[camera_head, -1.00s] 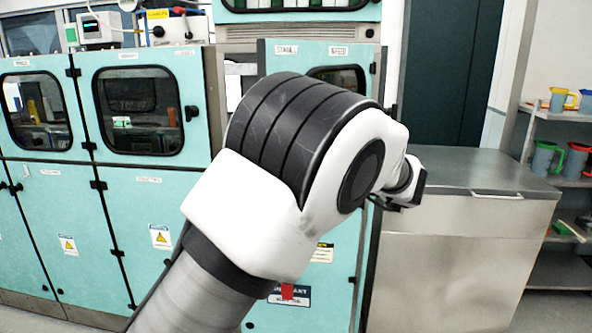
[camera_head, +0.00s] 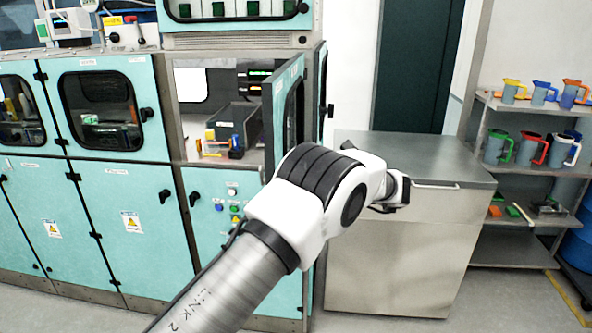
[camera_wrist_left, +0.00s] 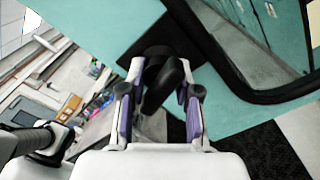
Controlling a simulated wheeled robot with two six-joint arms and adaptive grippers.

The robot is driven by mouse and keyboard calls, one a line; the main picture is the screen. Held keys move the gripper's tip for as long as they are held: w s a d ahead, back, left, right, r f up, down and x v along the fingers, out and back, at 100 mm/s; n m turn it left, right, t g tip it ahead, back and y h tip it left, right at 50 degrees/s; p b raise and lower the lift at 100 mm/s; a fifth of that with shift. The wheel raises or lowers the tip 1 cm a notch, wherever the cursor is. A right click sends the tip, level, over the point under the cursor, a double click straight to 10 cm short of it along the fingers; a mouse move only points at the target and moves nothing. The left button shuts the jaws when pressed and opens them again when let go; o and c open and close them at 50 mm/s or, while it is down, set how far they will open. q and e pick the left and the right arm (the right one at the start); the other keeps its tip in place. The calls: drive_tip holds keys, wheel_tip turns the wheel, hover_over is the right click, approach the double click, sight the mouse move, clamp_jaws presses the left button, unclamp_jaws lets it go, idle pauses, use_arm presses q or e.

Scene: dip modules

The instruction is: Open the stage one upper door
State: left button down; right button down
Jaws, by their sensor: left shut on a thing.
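The upper door (camera_head: 270,128) is a teal panel with a dark window, on the right-hand cabinet. It stands swung out from the opening, with its free edge toward me. In the left wrist view, the teal door panel (camera_wrist_left: 105,22) fills the upper part. My left gripper (camera_wrist_left: 158,92) is shut on the black door handle (camera_wrist_left: 168,78), which sits between its purple-lined fingers. My right gripper is not in view.
The open compartment shows a grey bin (camera_head: 232,122) and small yellow and blue items. Closed teal cabinets (camera_head: 105,105) run to the left. A steel counter (camera_head: 420,165) stands right of the cabinet, and a shelf with jugs (camera_head: 540,115) is farther right.

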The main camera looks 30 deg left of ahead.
use_arm(q)
drive_tip(key=shift+d, duration=0.1)
idle(0.3)
drive_tip(key=c, duration=0.8)
unclamp_jaws()
